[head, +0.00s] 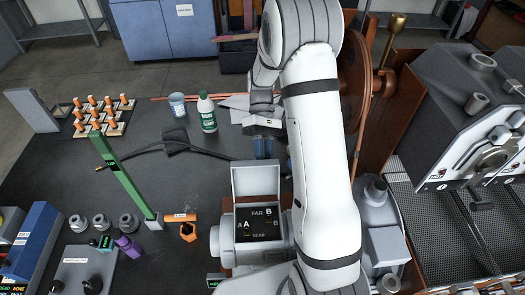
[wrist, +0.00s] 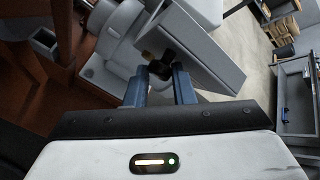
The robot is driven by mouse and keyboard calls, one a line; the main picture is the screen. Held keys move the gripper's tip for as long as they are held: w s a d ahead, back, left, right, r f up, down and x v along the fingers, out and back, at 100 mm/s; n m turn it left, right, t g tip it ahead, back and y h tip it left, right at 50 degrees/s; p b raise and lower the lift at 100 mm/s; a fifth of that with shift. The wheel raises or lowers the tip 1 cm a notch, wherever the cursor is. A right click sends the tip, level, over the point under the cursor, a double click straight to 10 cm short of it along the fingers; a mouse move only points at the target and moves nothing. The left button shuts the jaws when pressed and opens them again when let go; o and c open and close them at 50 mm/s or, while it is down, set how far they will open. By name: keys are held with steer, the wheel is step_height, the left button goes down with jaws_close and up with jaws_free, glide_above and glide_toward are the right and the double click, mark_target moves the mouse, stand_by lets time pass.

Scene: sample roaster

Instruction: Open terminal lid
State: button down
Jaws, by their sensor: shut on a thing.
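The terminal box (head: 240,232) stands at the lower middle of the head view, with A, B, FAR and NEAR markings showing inside. Its pale grey terminal lid (head: 256,180) stands raised at the far side of the opening. My gripper (head: 265,148) is right behind the lid's top edge, its blue fingers partly hidden by the arm. In the wrist view my gripper (wrist: 160,82) has its fingers around a small dark knob (wrist: 160,69) on the grey lid (wrist: 200,52). The grip contact itself is partly hidden.
A green-labelled bottle (head: 207,114) and a grey-blue tub (head: 177,104) stand left of my arm. The roaster (head: 460,110) and a brown wheel (head: 360,85) crowd the right.

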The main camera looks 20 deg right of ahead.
steer(key=shift+s+d, duration=0.15)
steer(key=c, duration=1.2)
jaws_free()
steer(key=shift+s+d, duration=0.1)
steer(key=shift+r, duration=0.1)
steer(key=b+v, duration=0.2)
steer(key=v, duration=0.5)
steer(key=shift+w, duration=0.4)
steer(key=shift+d+r, duration=0.1)
steer(key=shift+r, duration=0.05)
steer(key=shift+c, duration=0.2)
